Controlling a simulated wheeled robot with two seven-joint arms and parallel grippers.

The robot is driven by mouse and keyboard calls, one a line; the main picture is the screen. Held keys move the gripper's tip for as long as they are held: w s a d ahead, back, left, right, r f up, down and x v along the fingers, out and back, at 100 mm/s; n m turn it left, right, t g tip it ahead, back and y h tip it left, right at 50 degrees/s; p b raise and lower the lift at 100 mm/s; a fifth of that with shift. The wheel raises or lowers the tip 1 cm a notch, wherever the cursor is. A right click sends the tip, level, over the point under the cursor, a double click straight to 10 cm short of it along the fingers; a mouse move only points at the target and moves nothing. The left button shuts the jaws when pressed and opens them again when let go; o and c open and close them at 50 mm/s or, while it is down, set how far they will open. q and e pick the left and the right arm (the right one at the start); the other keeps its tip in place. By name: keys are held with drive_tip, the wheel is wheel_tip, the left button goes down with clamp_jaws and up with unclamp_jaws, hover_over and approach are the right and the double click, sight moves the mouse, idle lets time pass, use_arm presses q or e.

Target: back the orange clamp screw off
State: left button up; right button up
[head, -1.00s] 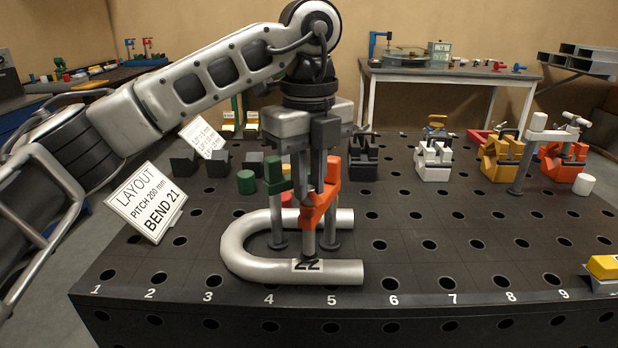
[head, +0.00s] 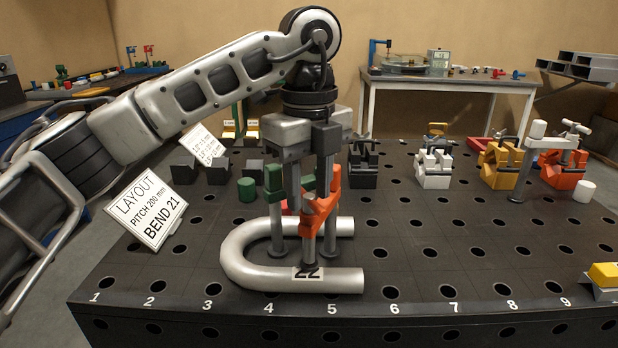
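The orange clamp (head: 318,214) stands over the front leg of a grey U-bent tube (head: 245,262) marked 22, its lower end at the tube. A green-topped clamp (head: 275,184) stands just left of it, at the tube's back leg. My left gripper (head: 308,182) points straight down above the orange clamp. Its two fingers are apart, with a visible gap between them, one on the left and one behind the orange top. The clamp's screw is partly hidden by the fingers. My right gripper is out of view.
A sign (head: 147,205) reading LAYOUT, PITCH 200 mm, BEND 21 stands on the left of the perforated table (head: 440,265). A green cylinder (head: 247,190) stands behind the tube. White (head: 434,170), yellow (head: 500,168) and orange (head: 562,172) fixtures line the back right. The front right middle is clear.

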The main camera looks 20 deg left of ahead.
sight(309, 195)
use_arm(q)
wheel_tip(309, 195, up, 16)
drive_tip(key=p, duration=0.3)
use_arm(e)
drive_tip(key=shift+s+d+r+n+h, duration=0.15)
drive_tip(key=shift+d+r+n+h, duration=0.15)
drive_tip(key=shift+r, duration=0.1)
